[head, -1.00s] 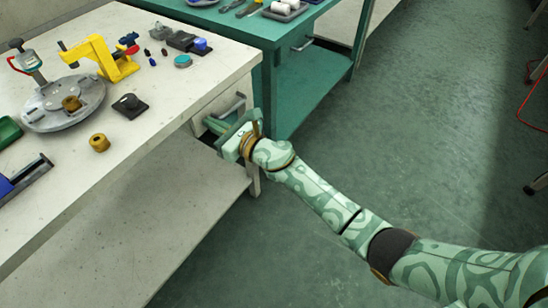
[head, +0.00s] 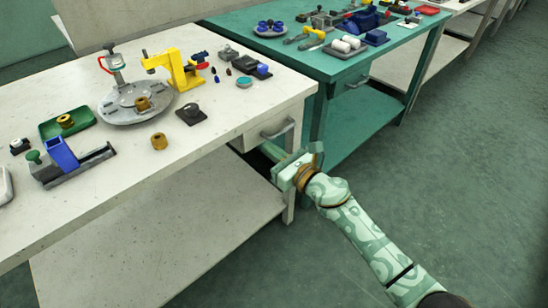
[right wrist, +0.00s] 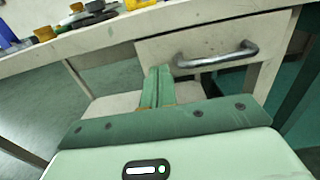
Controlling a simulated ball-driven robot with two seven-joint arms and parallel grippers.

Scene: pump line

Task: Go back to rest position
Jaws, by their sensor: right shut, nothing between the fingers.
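My right gripper (head: 272,150) is shut and empty, just in front of the white workbench and below its drawer handle. In the right wrist view its green fingers (right wrist: 157,86) are together, pointing toward the bench's underside. The drawer (right wrist: 180,50) has a grey bar handle (right wrist: 217,57), and the fingers are left of and below that handle in this view. In the head view the drawer (head: 262,134) sits under the bench top and looks closed or nearly so. My left gripper is not in view.
The white bench (head: 235,95) holds a round grey fixture (head: 120,107), a yellow press frame (head: 185,75), a brass ring (head: 159,141) and a green tray (head: 85,122). A teal bench (head: 340,68) stands behind. The floor (head: 450,150) to the right is clear.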

